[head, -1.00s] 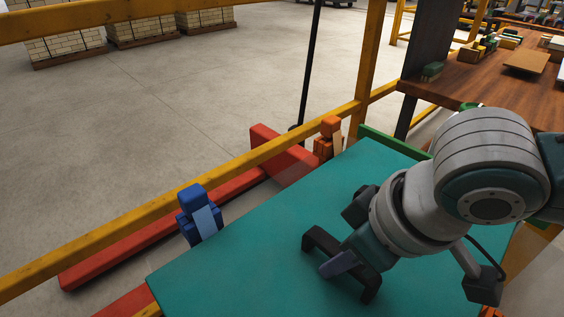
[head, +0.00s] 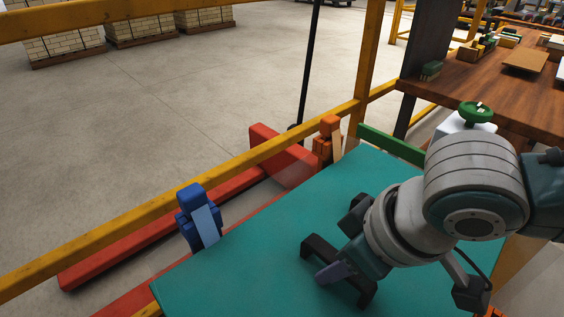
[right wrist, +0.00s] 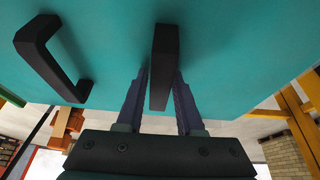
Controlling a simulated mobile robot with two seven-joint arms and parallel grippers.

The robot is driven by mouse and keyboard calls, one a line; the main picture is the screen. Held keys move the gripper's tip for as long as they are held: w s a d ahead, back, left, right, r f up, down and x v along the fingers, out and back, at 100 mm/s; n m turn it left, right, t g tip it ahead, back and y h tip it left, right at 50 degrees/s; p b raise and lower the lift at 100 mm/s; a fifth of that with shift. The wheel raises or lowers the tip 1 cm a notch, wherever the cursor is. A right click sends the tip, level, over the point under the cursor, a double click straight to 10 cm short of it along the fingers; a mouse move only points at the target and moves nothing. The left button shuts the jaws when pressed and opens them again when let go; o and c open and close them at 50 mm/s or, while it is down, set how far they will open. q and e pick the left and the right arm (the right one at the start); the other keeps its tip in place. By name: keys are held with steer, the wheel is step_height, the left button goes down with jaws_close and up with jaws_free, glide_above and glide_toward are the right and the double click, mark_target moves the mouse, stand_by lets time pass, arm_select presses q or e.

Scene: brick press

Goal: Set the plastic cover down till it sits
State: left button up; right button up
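The plastic cover is a flat teal panel (head: 250,265) filling the lower middle of the head view. It has black bar handles. My right gripper (head: 335,272) is over the cover, its fingers on both sides of one black handle (head: 366,291). In the right wrist view, the fingers close on that handle (right wrist: 164,55), and a second black handle (right wrist: 40,62) stands to the left. The cover hides what is beneath it, so I cannot tell whether it is resting on anything. My left gripper is not in view.
A blue clamp-like block (head: 190,201) stands at the cover's left edge and an orange one (head: 329,127) at its far edge. A green bar (head: 390,144) runs along the far right edge. Yellow rails (head: 200,180) and red beams (head: 285,153) lie beyond. A wooden table (head: 490,85) stands at back right.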

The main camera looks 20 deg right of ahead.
steer(key=o, duration=0.4)
steer(key=shift+c, duration=0.2)
steer(key=p+v, duration=0.3)
steer(key=v, duration=0.6)
steer(key=shift+w, duration=0.1)
steer(key=shift+s+d+r, duration=0.1)
steer(key=shift+s+r, duration=0.1)
steer(key=shift+r, duration=0.25)
steer(key=s+a+r+p, duration=0.4)
steer(key=a+r+p, duration=0.1)
steer(key=r+p, duration=0.35)
steer(key=s+d+r+m+g+h+p, duration=0.1)
steer(key=s+d+r+m+p, duration=0.2)
steer(key=s+d+r+p, duration=0.3)
step_height(320, 180, up, 36)
steer(key=p, duration=3.5)
steer(key=shift+a+n+p, duration=0.15)
steer(key=shift+n+p, duration=0.15)
